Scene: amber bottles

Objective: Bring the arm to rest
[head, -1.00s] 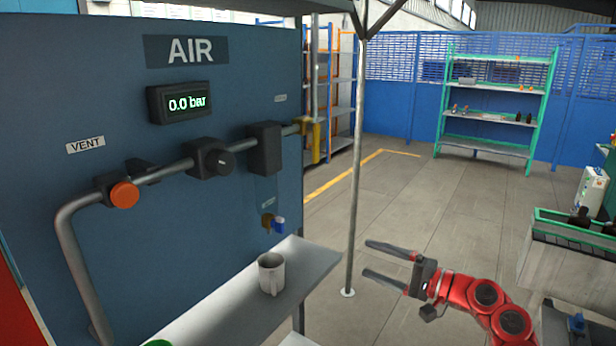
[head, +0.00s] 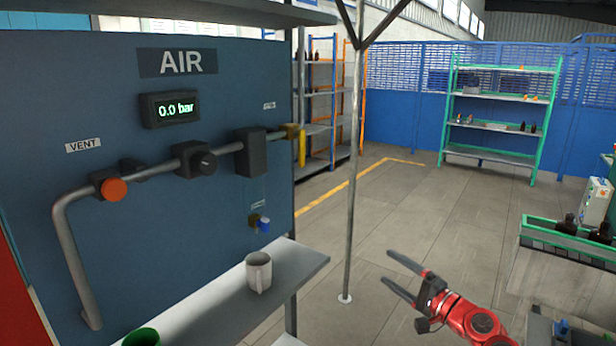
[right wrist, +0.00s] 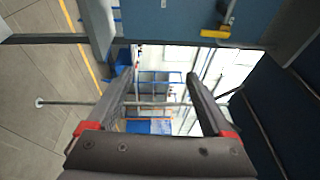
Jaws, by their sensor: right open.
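My right gripper (head: 397,275) is open and empty, low in the right half of the head view. It hangs in free air over the floor, right of a thin grey post (head: 352,190). Its red arm comes in from the bottom right. In the right wrist view its two fingers (right wrist: 158,85) stand apart with nothing between them. My left gripper is not in view.
A blue AIR panel (head: 200,225) with an orange vent button (head: 114,188) and pipe is at left. A white mug (head: 258,272) stands on the grey shelf (head: 225,305) below. A green-rimmed crate (head: 560,238) with dark bottles is at right. Floor beyond is clear.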

